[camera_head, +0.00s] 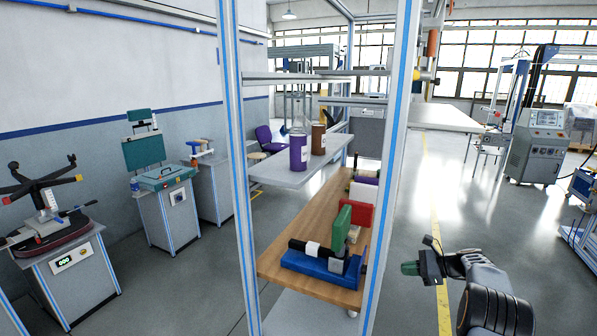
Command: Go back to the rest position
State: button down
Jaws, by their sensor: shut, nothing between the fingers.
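My gripper (411,268) is at the lower right in the head view, at the end of my dark arm. Its fingers are shut with nothing between them. It hangs in the air in front of the grey floor, right of the metal rack (384,170), with a visible gap between it and the rack's blue-edged post. No other object touches it.
The rack's wooden shelf (285,253) holds a blue item (310,264), a green block (341,229) and a red box (362,211). Test stands line the left wall.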

jog(key=s+a+r+n+h, duration=0.3)
jog(key=s+a+n, duration=0.3)
jog(key=s, duration=0.4)
jog(key=s+a+r+n+g+h, duration=0.1)
jog(key=s+a+r+n+h, duration=0.2)
jog(key=s, duration=0.8)
jog(key=s+a+r+n+h, duration=0.3)
jog(key=s+a+n+h, duration=0.2)
jog(key=s+a+n, duration=0.4)
jog(key=shift+s+n+h, duration=0.4)
jog(key=shift+s+n, duration=0.6)
jog(key=shift+s, duration=0.25)
jog(key=shift+r, duration=0.15)
